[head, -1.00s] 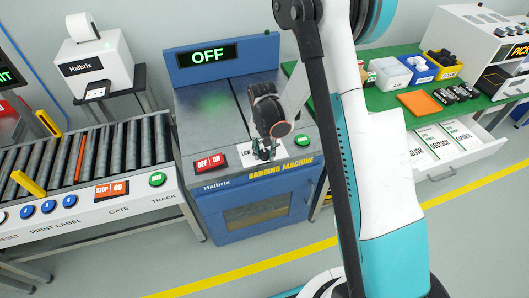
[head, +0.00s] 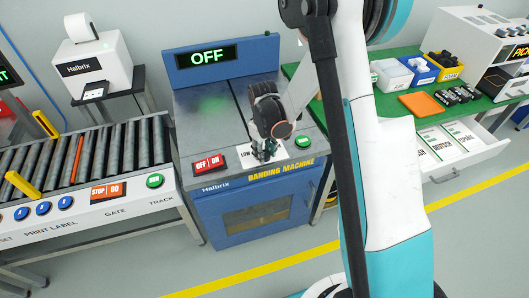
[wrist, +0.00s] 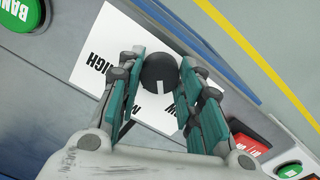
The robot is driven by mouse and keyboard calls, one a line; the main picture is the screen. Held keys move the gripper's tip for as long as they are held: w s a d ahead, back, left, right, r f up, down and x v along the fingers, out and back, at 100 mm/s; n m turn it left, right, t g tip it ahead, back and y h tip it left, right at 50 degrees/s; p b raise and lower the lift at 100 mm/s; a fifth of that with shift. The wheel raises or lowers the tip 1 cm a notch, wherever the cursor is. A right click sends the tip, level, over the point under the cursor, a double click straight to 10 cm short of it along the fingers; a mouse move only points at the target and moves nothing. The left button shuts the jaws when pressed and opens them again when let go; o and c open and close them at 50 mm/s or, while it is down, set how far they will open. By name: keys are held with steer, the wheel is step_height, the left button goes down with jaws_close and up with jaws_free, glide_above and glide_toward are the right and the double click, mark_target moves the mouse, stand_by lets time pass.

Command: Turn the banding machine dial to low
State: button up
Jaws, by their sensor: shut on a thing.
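The banding machine (head: 255,215) is a blue cabinet with a grey top. Its screen (head: 207,56) reads OFF. Its dial (wrist: 159,72) is a round dark knob with a white pointer mark, set on a white label (wrist: 108,45). HIGH reads at the left of the label; LOW is partly covered by the fingers at the lower right. The pointer faces down in the wrist view, toward my palm. My gripper (wrist: 160,78) is shut on the dial, one teal-padded finger on each side. In the head view my gripper (head: 264,152) hides the dial.
A red OFF/ON switch (head: 209,162) is left of the dial and a green button (head: 303,142) is right of it. A roller conveyor (head: 85,155) stands at the left. A green table (head: 400,110) with bins and an open drawer is at the right.

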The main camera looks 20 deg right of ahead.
steer(key=shift+n, duration=0.5)
steer(key=o, duration=1.1)
step_height(320, 180, up, 12)
steer(key=shift+a, duration=0.15)
stand_by(0.3)
